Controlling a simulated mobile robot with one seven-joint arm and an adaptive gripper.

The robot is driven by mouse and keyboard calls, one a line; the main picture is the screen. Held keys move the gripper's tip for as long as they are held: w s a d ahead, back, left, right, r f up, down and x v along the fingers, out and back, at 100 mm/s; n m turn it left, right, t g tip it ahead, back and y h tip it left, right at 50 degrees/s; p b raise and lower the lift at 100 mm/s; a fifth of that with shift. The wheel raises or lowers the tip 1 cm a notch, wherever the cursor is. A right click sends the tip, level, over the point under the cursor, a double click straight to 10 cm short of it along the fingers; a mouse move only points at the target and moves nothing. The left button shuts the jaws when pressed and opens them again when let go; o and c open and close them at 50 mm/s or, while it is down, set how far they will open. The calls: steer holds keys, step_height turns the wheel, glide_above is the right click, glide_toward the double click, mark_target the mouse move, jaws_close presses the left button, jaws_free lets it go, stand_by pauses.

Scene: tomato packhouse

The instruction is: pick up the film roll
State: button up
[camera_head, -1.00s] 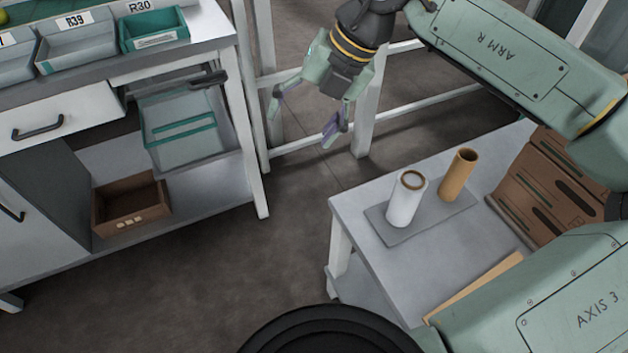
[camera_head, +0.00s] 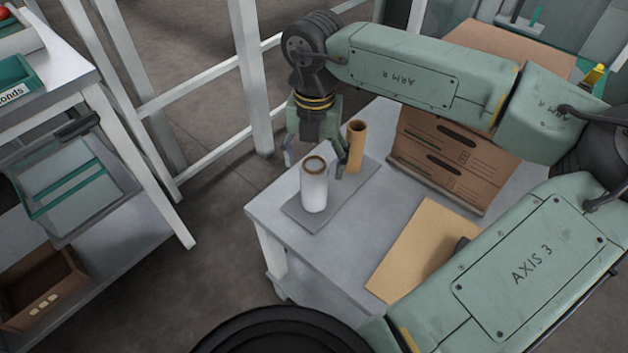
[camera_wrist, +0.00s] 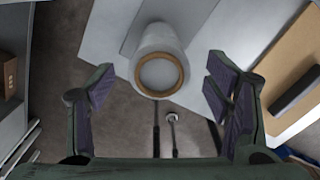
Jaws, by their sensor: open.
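The film roll (camera_head: 314,188) is a white cylinder with a brown core ring at its top. It stands upright on a grey mat (camera_head: 306,218) on the light grey table. In the wrist view the film roll (camera_wrist: 158,58) shows end-on, above centre, beyond and between the spread fingers. In the wrist view my gripper (camera_wrist: 160,92) shows both fingers apart, one on each side, with no visible contact with the roll.
A brown cardboard tube (camera_head: 356,148) stands on the same mat, close to my gripper's right finger. Cardboard cartons (camera_head: 450,150) stand further back on the table (camera_head: 365,255). A tan flat sheet (camera_head: 428,248) lies at the right.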

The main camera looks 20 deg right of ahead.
steer(key=shift+f, duration=1.3)
steer(key=shift+c, duration=0.4)
steer(key=c, duration=1)
steer(key=shift+r+p, duration=4.15)
steer(key=shift+r, duration=4.9)
